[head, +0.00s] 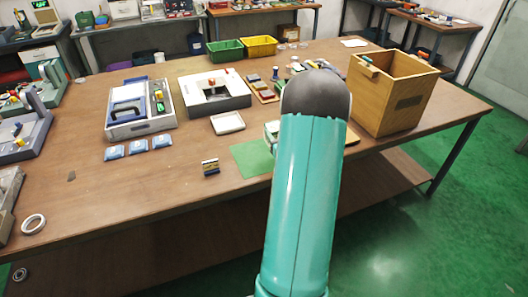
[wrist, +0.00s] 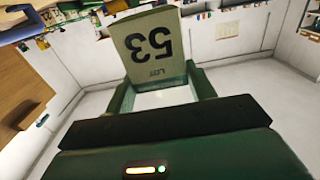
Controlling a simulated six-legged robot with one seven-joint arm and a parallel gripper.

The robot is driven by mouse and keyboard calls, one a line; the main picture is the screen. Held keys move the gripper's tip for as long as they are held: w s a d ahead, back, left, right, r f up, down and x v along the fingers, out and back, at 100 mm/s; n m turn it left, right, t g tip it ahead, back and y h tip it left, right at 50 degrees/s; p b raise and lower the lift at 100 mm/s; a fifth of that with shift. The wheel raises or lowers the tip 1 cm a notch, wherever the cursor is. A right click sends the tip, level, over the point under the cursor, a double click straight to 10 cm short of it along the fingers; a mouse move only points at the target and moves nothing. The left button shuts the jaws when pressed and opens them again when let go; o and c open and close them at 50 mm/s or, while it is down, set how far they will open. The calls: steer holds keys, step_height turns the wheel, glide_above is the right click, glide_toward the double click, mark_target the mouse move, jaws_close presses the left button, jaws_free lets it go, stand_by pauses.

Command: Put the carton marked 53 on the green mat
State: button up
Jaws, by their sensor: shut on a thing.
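In the wrist view a pale carton (wrist: 150,46) bears a black 53, upside down in the picture. It sits between the two green fingers of my gripper (wrist: 160,80), which is shut on it. The carton is tilted in the wrist view, with walls and room behind it. In the head view my teal arm hides most of the gripper and the carton. The green mat (head: 250,160) lies flat on the brown table, just left of my arm. Its visible part is bare; its right part is hidden behind the arm.
A small dark-and-yellow box (head: 210,167) stands left of the mat. A tall wooden bin (head: 405,100) stands right of my arm. A tool case (head: 139,108) and several blue packets (head: 138,147) are further left. The front-left table is mostly clear.

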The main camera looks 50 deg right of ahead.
steer(key=shift+w+a+f, duration=0.45)
steer(key=shift+w+f, duration=0.15)
steer(key=shift+f, duration=0.85)
steer(key=shift+w+a+f, duration=0.4)
steer(key=shift+w+f, duration=0.25)
steer(key=shift+f, duration=0.85)
steer(key=shift+w+a+f, duration=0.45)
steer(key=shift+w+f, duration=0.15)
steer(key=shift+f, duration=0.85)
steer(key=shift+f, duration=0.1)
steer(key=o, duration=1.4)
steer(key=shift+f, duration=0.1)
steer(key=shift+o, duration=0.2)
